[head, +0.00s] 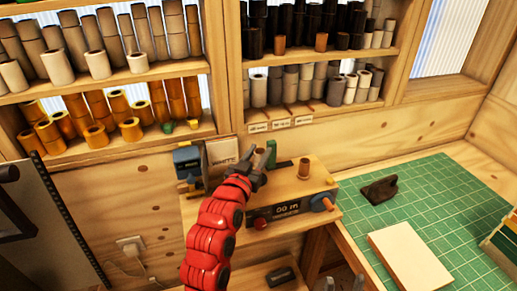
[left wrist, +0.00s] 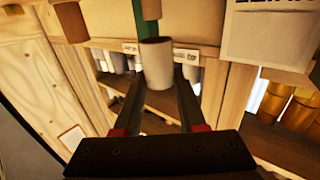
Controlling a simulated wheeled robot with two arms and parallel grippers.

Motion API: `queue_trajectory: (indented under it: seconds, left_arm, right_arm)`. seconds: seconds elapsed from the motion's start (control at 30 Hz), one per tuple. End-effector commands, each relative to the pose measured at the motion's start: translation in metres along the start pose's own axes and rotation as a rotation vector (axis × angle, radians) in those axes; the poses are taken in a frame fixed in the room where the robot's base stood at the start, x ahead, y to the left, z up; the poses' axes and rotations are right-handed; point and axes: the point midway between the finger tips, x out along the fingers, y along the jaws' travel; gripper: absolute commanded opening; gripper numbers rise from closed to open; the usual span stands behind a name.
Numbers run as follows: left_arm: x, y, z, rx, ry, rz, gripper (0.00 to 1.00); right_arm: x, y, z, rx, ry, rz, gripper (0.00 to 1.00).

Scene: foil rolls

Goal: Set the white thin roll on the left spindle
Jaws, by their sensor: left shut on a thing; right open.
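A small whitish roll (left wrist: 157,62) stands between the fingertips of my left gripper (left wrist: 160,85) in the left wrist view. In the head view my left gripper (head: 258,170) is shut on this roll (head: 261,155), over the left part of the wooden winding machine (head: 322,187). The left spindle cannot be made out behind the gripper. I cannot tell whether the roll touches it. A brown upright cylinder (head: 304,169) stands on the machine's right side.
A card reading WHITE (head: 222,151) and a blue device (head: 187,161) stand left of the machine. Shelves (head: 150,72) of many rolls are behind. A green cutting mat (head: 430,200) at right bears a dark block (head: 380,190) and a pale board (head: 408,258).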

Motion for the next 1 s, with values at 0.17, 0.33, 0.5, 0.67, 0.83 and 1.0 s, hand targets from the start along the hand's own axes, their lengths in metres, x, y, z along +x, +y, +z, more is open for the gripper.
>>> queue_trajectory:
  seconds: [0.17, 0.33, 0.5, 0.67, 0.83, 1.0]
  left_arm:
    - [0.000, 0.000, 0.013, 0.000, 0.001, -0.001, 0.00]
    - [0.000, 0.000, 0.022, 0.000, 0.001, -0.001, 0.00]
    - [0.000, 0.000, 0.031, -0.001, 0.001, 0.000, 0.00]
    - [0.000, 0.000, 0.040, -0.001, 0.000, 0.000, 0.00]
    - [0.000, 0.000, 0.045, -0.001, 0.000, 0.000, 0.00]
    - [0.000, 0.000, 0.045, -0.001, 0.001, 0.000, 0.00]
  right_arm:
    - [-0.006, 0.000, 0.001, 0.000, 0.000, 0.000, 0.56]
    - [-0.013, -0.001, 0.002, 0.000, 0.000, 0.000, 0.56]
    - [-0.021, -0.001, 0.004, 0.000, 0.000, 0.000, 0.56]
    - [-0.028, -0.001, 0.005, 0.000, 0.000, 0.000, 0.56]
    - [-0.031, -0.002, 0.005, 0.000, 0.000, 0.000, 0.56]
    - [-0.032, -0.002, 0.005, 0.000, 0.000, 0.000, 0.56]
